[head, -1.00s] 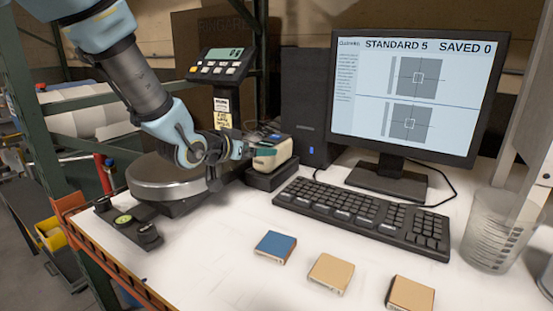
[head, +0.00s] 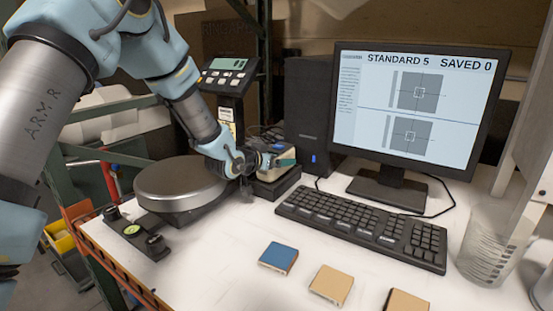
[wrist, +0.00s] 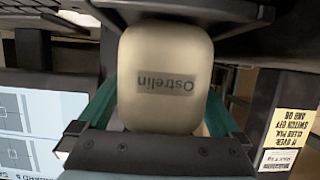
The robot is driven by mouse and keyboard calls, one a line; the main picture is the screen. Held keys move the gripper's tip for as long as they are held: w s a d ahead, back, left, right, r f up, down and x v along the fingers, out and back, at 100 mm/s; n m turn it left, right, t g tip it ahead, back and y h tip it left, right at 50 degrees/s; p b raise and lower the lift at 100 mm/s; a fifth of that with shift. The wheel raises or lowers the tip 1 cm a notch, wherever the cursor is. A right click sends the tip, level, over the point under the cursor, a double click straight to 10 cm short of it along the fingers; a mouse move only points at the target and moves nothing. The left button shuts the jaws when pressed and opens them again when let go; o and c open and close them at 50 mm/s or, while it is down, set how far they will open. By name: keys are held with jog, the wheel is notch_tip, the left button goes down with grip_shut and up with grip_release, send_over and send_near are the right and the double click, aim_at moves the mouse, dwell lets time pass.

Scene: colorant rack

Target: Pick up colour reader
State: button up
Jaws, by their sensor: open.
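The colour reader (head: 277,152) is a small beige, rounded device seated on a black dock (head: 276,184) beside the computer tower. In the wrist view the reader (wrist: 165,62) fills the middle, with its "Ostrelin" label upside down. My gripper (head: 270,160) is at the reader, its teal fingers around the body. In the wrist view the open fingers of my gripper (wrist: 163,110) lie on either side of the reader. I cannot tell whether either finger touches it. The reader's lower part is partly hidden.
A round scale (head: 180,184) with a raised display (head: 225,75) stands left of the dock. A keyboard (head: 360,226), monitor (head: 415,100), clear beaker (head: 487,250) and several colour tiles, including a blue one (head: 278,257), lie to the right.

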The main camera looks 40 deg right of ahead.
jog(key=shift+c, duration=0.2)
grip_shut()
dwell(0.6)
jog(key=shift+d, duration=0.1)
